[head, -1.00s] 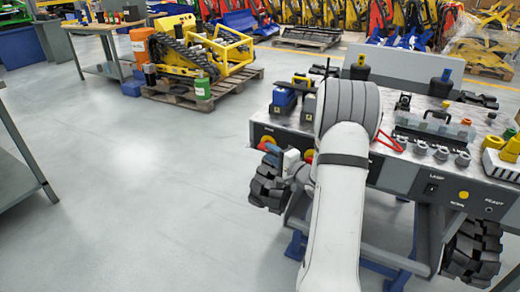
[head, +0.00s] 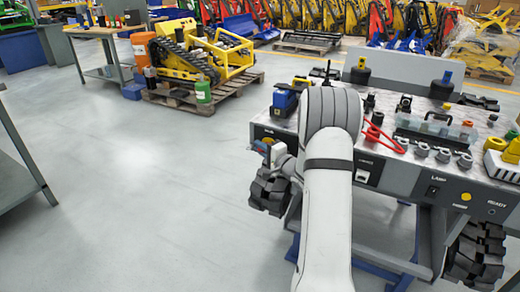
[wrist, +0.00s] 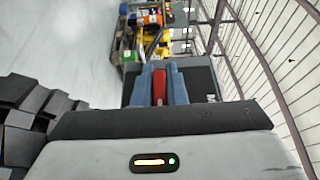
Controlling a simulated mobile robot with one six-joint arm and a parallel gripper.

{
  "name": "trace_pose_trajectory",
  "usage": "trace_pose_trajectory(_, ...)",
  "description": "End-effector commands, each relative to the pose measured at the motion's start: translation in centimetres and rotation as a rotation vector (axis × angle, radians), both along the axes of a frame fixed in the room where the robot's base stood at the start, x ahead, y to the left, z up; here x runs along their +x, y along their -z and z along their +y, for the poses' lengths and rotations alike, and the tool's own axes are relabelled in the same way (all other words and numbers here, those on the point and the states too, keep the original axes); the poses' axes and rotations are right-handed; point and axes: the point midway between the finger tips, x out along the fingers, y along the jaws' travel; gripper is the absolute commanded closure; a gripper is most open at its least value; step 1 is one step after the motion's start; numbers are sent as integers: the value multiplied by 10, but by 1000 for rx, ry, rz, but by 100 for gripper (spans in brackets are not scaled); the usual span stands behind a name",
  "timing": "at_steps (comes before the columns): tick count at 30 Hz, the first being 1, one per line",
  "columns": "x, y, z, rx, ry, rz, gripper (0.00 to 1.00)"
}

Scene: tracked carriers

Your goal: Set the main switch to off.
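The main switch is a red handle (wrist: 159,86) on the grey panel, seen in the wrist view; in the head view only its yellow plate (head: 261,146) shows, at the bench's left front. My gripper (wrist: 160,88) is at the switch, one blue-grey finger on each side of the red handle. No clear gap shows between fingers and handle, so it looks shut on it. In the wrist view the handle runs up and down the picture. In the head view my gripper (head: 275,153) is at the panel's left end, and the handle is hidden.
A lamp switch (head: 432,190) and a yellow lamp (head: 465,197) are on the panel's right. A black tracked wheel (head: 269,190) sits just below my gripper. Red pliers (head: 382,135) and a clear box (head: 435,127) lie on the bench.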

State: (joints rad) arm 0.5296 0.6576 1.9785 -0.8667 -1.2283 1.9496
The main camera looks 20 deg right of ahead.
Motion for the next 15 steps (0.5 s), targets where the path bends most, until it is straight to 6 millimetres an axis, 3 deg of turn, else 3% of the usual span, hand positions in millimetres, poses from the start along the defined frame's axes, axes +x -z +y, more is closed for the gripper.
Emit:
trace_pose_trajectory(4,0,0,0,0,0,0,100)
trace_pose_trajectory(15,0,-2,0,-12,0,15,100)
